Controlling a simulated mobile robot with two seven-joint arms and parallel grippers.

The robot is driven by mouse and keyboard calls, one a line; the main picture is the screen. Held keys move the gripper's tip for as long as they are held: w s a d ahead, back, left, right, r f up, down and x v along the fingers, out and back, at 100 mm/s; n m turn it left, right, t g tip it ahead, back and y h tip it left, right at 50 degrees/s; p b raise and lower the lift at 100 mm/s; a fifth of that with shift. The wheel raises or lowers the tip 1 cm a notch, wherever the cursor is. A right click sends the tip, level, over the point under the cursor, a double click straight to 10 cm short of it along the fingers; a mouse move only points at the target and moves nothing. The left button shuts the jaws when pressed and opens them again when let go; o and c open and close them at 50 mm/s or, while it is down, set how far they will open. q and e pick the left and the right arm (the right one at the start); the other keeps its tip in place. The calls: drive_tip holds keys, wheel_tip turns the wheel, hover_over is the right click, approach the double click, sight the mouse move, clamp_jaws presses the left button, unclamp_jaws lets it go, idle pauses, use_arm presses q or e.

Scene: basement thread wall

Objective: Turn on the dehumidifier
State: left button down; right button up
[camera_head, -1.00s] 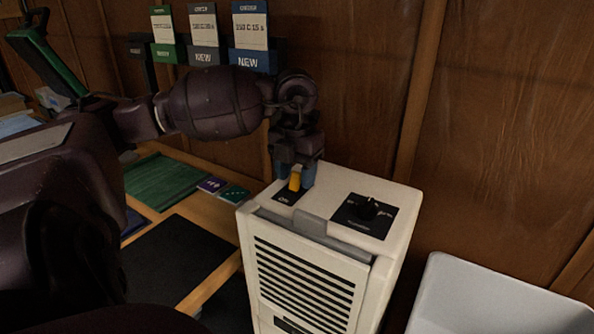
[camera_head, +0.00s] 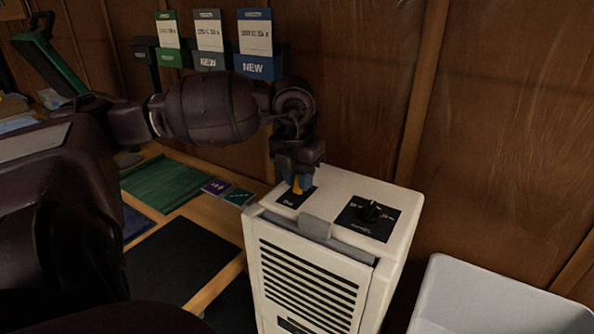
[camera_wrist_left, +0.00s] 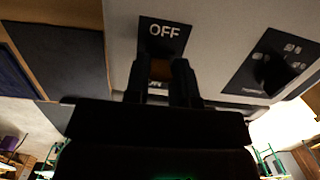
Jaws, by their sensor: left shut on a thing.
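The cream dehumidifier (camera_head: 310,270) stands upright by the wooden wall. My left gripper (camera_head: 299,182) points down from above and is shut on this switch. In the left wrist view, the label OFF (camera_wrist_left: 164,31) shows on the plate beyond the fingertips. A black dial (camera_head: 372,212) sits on a second black plate to the right. The switch's lower part is partly hidden by the fingers. My right gripper is not in view.
A pale bin (camera_head: 480,295) stands right of the dehumidifier. A wooden bench with a green mat (camera_head: 165,183) and small cards (camera_head: 238,197) lies to the left. Tagged holders (camera_head: 255,68) hang on the wall behind my arm.

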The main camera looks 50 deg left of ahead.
use_arm(q)
drive_tip(key=shift+s+r+t+p, duration=0.25)
drive_tip(key=shift+s+t+p, duration=0.2)
drive_tip(key=shift+t, duration=0.25)
drive_tip(key=shift+s+d+f+t+y+p, duration=0.1)
drive_tip(key=shift+s+d+t+y+p, duration=0.1)
drive_tip(key=shift+t+y+p, duration=0.45)
drive_tip(key=shift+s+f+t, duration=0.15)
drive_tip(key=shift+t, duration=0.7)
drive_tip(key=shift+s+d+f+t+y, duration=0.1)
drive_tip(key=shift+s+t+y, duration=0.15)
drive_tip(key=shift+t, duration=0.75)
drive_tip(key=c, duration=1.1)
unclamp_jaws()
drive_tip(key=shift+o, duration=0.7)
